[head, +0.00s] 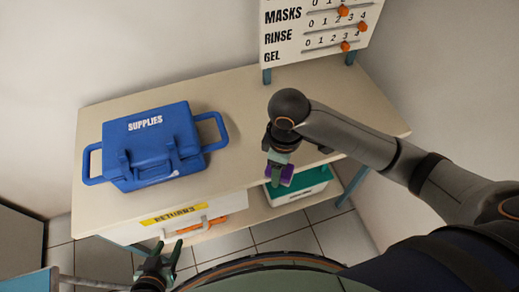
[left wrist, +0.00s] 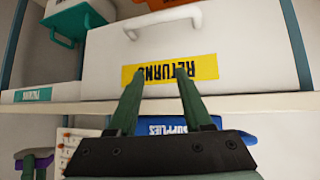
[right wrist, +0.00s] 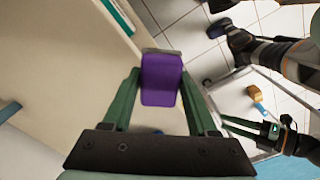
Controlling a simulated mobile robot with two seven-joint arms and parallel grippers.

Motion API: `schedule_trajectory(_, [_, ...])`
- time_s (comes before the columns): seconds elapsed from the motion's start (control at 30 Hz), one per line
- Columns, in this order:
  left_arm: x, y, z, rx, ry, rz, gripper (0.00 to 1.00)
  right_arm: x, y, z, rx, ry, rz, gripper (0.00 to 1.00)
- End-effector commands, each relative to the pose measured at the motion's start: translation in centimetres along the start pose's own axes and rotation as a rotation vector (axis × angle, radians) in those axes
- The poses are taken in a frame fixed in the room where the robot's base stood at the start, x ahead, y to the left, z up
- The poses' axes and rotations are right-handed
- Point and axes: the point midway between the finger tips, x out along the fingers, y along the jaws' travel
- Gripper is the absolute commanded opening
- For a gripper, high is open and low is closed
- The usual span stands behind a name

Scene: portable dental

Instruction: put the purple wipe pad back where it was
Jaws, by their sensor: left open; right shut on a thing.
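The purple wipe pad (head: 280,176) is held in my right gripper (head: 280,160), near the front edge of the table, right of the returns drawer. The right wrist view shows the pad (right wrist: 161,79) between the two green fingers. My left gripper (head: 160,252) is open and empty, low in front of the white returns drawer (head: 180,222). In the left wrist view its fingers (left wrist: 157,80) point at the yellow returns label (left wrist: 170,72), with the picture upside down. I cannot tell whether the fingers touch the drawer front.
A blue supplies case (head: 150,145) stands on the left of the beige table (head: 230,115). A white board with orange sliders (head: 320,28) stands at the back. A green-rimmed bin (head: 300,190) sits on the lower shelf. The table's middle is clear.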

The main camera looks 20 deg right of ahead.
Motion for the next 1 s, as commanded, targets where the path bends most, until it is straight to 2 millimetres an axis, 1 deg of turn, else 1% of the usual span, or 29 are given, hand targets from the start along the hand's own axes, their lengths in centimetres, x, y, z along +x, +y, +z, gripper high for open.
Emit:
schedule_trajectory(0.03, [0.3,0.0,0.3,0.0,-0.001,0.0,0.5,-0.2,-0.3,-0.8,-0.128,0.004,0.001,0.07])
schedule_trajectory(0.3, [0.9,0.0,1.4,-0.001,-0.006,0.001,0.5,-1.8,-1.9,-4.0,-0.863,0.002,0.003,0.07])
schedule_trajectory(0.6, [1.6,0.0,2.2,-0.001,-0.007,0.002,0.5,-3.8,-3.7,-6.8,-1.661,0.0,0.003,0.07])
schedule_trajectory(0.7, [1.8,0.0,2.4,-0.001,-0.007,0.002,0.5,-4.3,-4.2,-7.4,-1.887,0.0,0.001,0.07])
schedule_trajectory(0.83, [1.9,-0.1,2.6,-0.001,-0.007,0.002,0.5,-4.8,-4.6,-7.9,-2.103,0.0,0.0,0.07])
schedule_trajectory(0.9, [2.0,-0.1,2.7,-0.001,-0.007,0.002,0.5,-5.0,-4.8,-8.1,-2.18,0.0,0.0,0.07])
schedule_trajectory(1.0, [2.0,-0.1,2.7,-0.001,-0.007,0.002,0.5,-5.1,-4.8,-8.2,-2.243,0.001,-0.002,0.07])
